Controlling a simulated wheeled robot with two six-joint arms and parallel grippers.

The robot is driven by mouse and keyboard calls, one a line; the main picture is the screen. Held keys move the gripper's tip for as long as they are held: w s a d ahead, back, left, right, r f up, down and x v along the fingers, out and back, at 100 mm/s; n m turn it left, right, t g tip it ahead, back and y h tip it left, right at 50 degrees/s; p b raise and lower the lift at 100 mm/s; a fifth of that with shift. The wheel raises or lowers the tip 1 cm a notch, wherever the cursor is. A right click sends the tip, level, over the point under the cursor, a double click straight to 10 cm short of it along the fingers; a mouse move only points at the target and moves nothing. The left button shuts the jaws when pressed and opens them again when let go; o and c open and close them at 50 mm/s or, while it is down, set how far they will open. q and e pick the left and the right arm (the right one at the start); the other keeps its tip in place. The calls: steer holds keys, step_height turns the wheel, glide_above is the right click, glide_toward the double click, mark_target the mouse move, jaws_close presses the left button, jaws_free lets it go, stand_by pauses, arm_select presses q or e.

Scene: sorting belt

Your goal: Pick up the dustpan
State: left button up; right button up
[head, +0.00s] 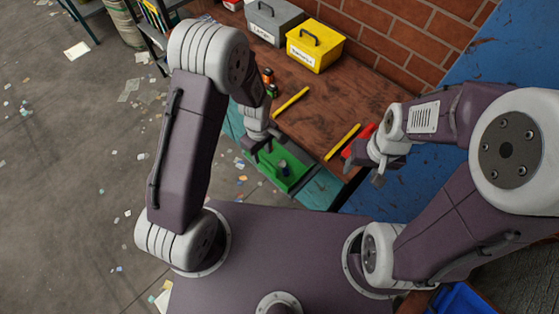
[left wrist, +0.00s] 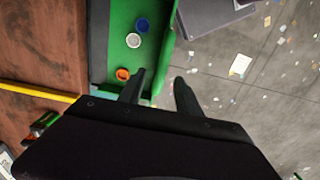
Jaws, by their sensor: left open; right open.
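Nothing in view is surely a dustpan. A red object (head: 362,138), partly hidden by my right gripper, lies near the bench's right end; I cannot tell its full shape. A shallow green tray-like piece (head: 293,183) lies by the bench's front edge. In the left wrist view the green piece (left wrist: 118,70) has raised sides and holds a blue, a white and an orange cap. My left gripper (head: 262,148) is open at its edge, and its fingers (left wrist: 160,92) appear on either side of one wall; contact is unclear. My right gripper (head: 365,165) is open and empty beside the red object.
Yellow bars (head: 290,102) (head: 342,142) lie on the wooden bench (head: 325,105). A yellow box (head: 314,52) and a grey box (head: 273,25) stand at the back by the brick wall. Small bottles (head: 270,86) stand near my left arm. Litter dots the floor.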

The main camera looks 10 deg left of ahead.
mark_target(263, 165)
arm_select(q)
step_height(263, 165, down, 3)
steer(key=shift+f, duration=0.1)
steer(key=shift+w+d+f, duration=0.1)
steer(key=shift+d+f, duration=0.15)
steer(key=shift+f, duration=0.1)
steer(key=f, duration=0.2)
steer(key=f+p, duration=0.1)
steer(key=f, duration=0.1)
steer(key=shift+s+a+f, duration=0.2)
steer(key=shift+f, duration=0.2)
steer(key=shift+d+f, duration=0.1)
steer(key=shift+f, duration=0.05)
jaws_close()
